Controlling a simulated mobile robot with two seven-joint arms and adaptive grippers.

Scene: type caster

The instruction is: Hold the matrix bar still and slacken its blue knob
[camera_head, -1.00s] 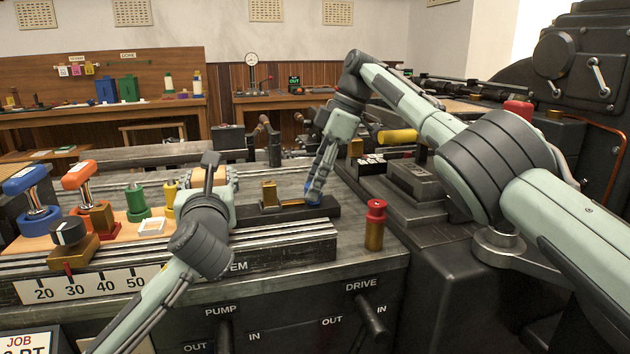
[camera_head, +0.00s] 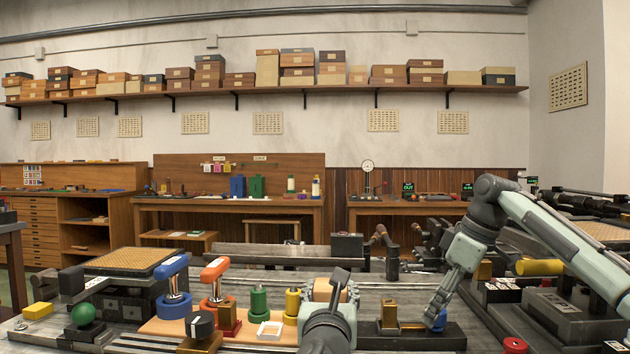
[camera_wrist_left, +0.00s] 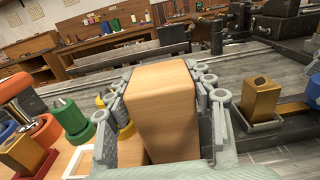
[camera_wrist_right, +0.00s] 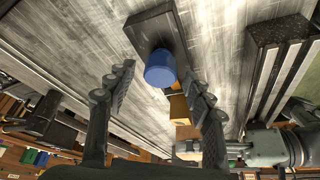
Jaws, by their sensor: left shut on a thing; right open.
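The dark matrix bar (camera_head: 430,341) lies on the grey machine bed with a brass block (camera_head: 389,313) on it. Its blue knob (camera_head: 439,319) is partly hidden by my right gripper (camera_head: 434,318) in the head view. In the right wrist view the blue knob (camera_wrist_right: 160,68) appears between the spread fingertips of my right gripper (camera_wrist_right: 158,80), which is open. My left gripper (camera_wrist_left: 163,85) is shut on a pale wooden block (camera_wrist_left: 165,105). In the head view this block (camera_head: 322,291) is mostly hidden behind the left arm, left of the bar.
Left of the left gripper, green (camera_head: 259,300) and yellow (camera_head: 292,303) pieces and orange (camera_head: 215,270) and blue (camera_head: 171,268) handled tools stand on a wooden board. A red-topped piece (camera_head: 515,345) stands right of the bar. A yellow handle (camera_head: 539,267) is behind the right arm.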

